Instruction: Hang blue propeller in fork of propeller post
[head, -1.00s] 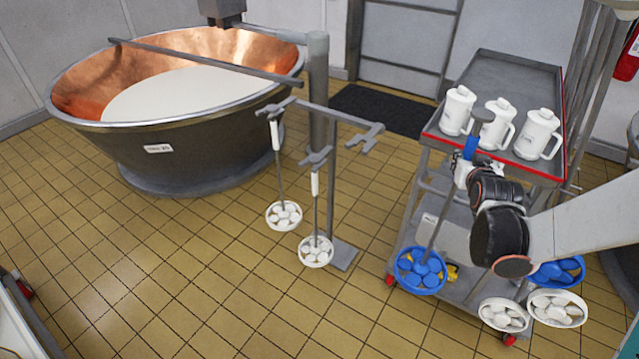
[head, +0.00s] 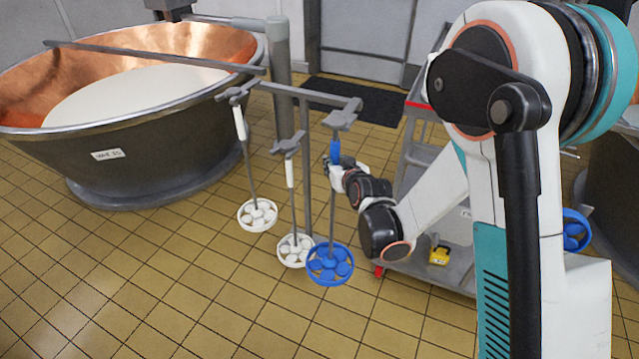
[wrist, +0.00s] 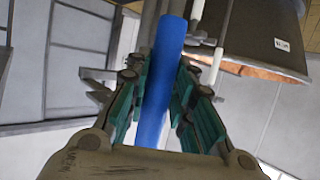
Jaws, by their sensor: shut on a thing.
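The blue propeller (head: 331,264) hangs upright from my gripper (head: 337,160), which is shut on its blue handle (wrist: 160,75). Its blue bladed ring is low, above the floor. The grey propeller post (head: 305,165) has a crossbar with forks. The right fork (head: 351,104) overlaps the top of the blue propeller in the head view; I cannot tell whether the shaft is inside the fork or in front of it. White propellers hang at the left arm (head: 258,214) and the middle arm (head: 295,250). In the wrist view the handle runs between the green finger pads.
A copper vat (head: 130,150) with white liquid stands left behind the post. A trolley (head: 425,155) stands at the right, partly hidden by my arm, with a yellow item (head: 439,256) low on it. Another blue propeller (head: 575,230) shows at the right. The tiled floor in front is clear.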

